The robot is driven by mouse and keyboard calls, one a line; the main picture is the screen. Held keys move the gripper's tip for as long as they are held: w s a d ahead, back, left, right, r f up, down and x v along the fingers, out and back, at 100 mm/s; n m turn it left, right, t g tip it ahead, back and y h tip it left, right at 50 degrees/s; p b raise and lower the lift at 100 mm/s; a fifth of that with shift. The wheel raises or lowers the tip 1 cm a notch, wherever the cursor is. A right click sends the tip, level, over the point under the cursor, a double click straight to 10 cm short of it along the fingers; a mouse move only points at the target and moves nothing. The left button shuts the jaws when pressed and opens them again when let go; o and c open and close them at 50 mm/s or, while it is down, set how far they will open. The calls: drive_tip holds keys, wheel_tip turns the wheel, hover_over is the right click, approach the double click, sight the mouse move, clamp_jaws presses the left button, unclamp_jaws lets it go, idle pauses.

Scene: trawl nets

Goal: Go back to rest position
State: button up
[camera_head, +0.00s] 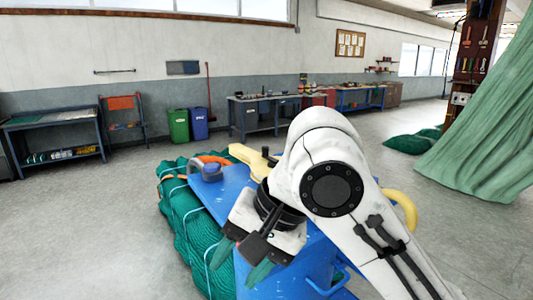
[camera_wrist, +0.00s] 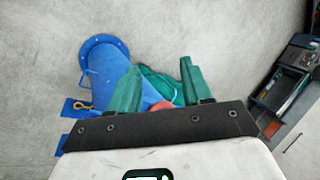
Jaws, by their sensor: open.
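My gripper (camera_head: 238,264) hangs at the end of my bent white arm, in front of a blue stand (camera_head: 232,196) in the head view. Its two green fingers are apart, with nothing held between them. In the wrist view my gripper (camera_wrist: 160,66) is also open. Behind its fingers lie blue parts with a round flange (camera_wrist: 104,42), a small red piece (camera_wrist: 160,106) and green netting (camera_wrist: 158,82). My arm hides much of the stand in the head view.
A bundled green net (camera_head: 190,222) lies against the stand's left side. A grey and orange curved piece (camera_head: 210,162) and a yellow piece (camera_head: 250,158) are at its top. Green and blue bins (camera_head: 179,126) and workbenches (camera_head: 265,112) line the wall. The left floor is clear.

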drive_tip(key=s+d+f+t, duration=0.2)
drive_tip(key=d+f, duration=0.4)
drive_tip(key=f, duration=0.6)
drive_tip(key=s+d+f+t, duration=0.1)
drive_tip(key=s+d+f, duration=0.1)
drive_tip(key=d+f, duration=0.8)
drive_tip(key=s+d+f+g+h, duration=0.1)
drive_tip(key=s+d+f+h, duration=0.1)
drive_tip(key=s+d+f, duration=0.3)
drive_tip(key=s+d+f+g+h, duration=0.1)
drive_tip(key=s+d+f, duration=0.4)
drive_tip(key=s, duration=0.5)
drive_tip(key=s+d+f+n+h, duration=0.1)
drive_tip(key=s+d+f+h, duration=0.2)
drive_tip(key=s+d+f, duration=0.2)
drive_tip(key=s+f, duration=0.1)
drive_tip(key=s, duration=0.2)
drive_tip(key=shift+d+f+g, duration=0.15)
drive_tip(key=shift+f+g, duration=0.15)
drive_tip(key=shift+g, duration=0.1)
